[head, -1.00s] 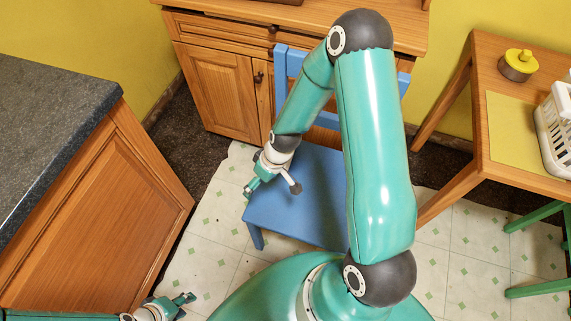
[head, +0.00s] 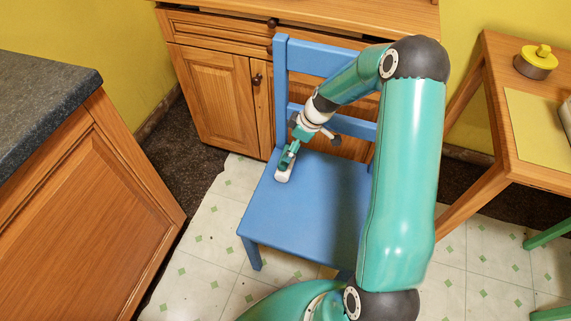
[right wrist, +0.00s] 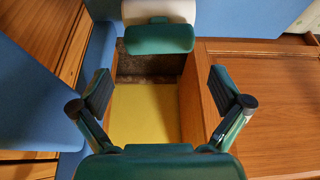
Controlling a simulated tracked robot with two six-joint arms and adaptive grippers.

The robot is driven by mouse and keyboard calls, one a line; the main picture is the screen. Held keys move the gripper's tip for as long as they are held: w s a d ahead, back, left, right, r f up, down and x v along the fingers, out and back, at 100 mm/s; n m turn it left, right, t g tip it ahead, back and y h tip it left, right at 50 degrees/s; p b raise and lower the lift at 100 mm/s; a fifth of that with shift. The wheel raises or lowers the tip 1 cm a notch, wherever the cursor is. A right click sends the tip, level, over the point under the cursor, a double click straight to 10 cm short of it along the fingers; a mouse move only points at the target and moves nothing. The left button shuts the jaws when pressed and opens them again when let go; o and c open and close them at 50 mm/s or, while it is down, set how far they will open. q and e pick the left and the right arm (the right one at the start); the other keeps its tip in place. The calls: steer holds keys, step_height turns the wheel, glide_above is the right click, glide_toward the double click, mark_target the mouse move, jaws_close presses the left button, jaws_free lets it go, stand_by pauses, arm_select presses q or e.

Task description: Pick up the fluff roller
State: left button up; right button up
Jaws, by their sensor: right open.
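The fluff roller, a white cylinder (head: 283,173) with a teal end, rests on the seat of the blue chair (head: 310,205), near its back left. In the right wrist view the white roller (right wrist: 158,11) shows at the top centre, with a teal piece (right wrist: 158,39) below it. My right gripper (head: 291,150) is over the seat close beside the roller; the head view does not show clearly whether they touch. In the right wrist view my right gripper (right wrist: 160,88) is open, with nothing between its fingers. My left gripper is not in view.
The chair's backrest (head: 325,62) rises behind my right gripper. A wooden cabinet (head: 212,95) stands behind the chair. A dark counter (head: 40,95) is at left. A wooden table (head: 550,178) with a yellow-lidded pot (head: 536,62) is at right. Tiled floor is clear at front left.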

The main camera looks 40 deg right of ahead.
mark_target(285, 163)
steer(key=x, duration=0.7)
steer(key=shift+s+d+f, duration=0.2)
steer(key=shift+s+f, duration=0.05)
steer(key=c, duration=0.8)
steer(key=shift+c, duration=0.2)
steer(key=shift+r, duration=0.1)
